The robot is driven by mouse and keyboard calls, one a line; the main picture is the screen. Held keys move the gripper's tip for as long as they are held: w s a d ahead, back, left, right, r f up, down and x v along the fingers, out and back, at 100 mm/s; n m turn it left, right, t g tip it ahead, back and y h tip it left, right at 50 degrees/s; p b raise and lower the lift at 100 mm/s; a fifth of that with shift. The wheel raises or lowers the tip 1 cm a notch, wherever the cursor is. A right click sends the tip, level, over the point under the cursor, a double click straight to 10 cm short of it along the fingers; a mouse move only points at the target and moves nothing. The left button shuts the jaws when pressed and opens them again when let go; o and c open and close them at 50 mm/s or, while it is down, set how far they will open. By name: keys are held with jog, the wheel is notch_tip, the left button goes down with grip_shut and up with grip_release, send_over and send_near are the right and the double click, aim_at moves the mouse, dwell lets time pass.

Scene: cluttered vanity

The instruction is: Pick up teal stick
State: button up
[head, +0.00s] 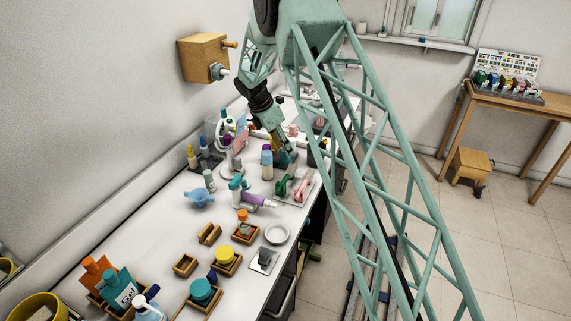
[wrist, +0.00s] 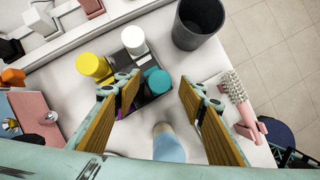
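In the wrist view a teal round-topped piece (wrist: 157,80), the likely teal stick, stands in a small dark holder (wrist: 152,98). It is seen nearly end-on, so its length is hidden. My gripper (wrist: 160,84) is open, with its two yellow-brown finger pads spread to the left and right of the holder in the picture. Nothing is held between them. In the head view my gripper (head: 287,156) points down over the far part of the vanity. I cannot make out the teal stick there.
In the wrist view, a yellow-topped piece (wrist: 92,66) and a grey-white one (wrist: 133,40) stand left of the teal one. A light blue bottle (wrist: 169,150) is close below. A dark bin (wrist: 200,22) stands above; a pink-handled brush (wrist: 240,104) lies right of the right finger.

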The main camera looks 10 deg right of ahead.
aim_at(285, 162)
jog(key=shift+x, duration=1.45)
jog(key=shift+c, duration=0.2)
jog(key=c, duration=1.1)
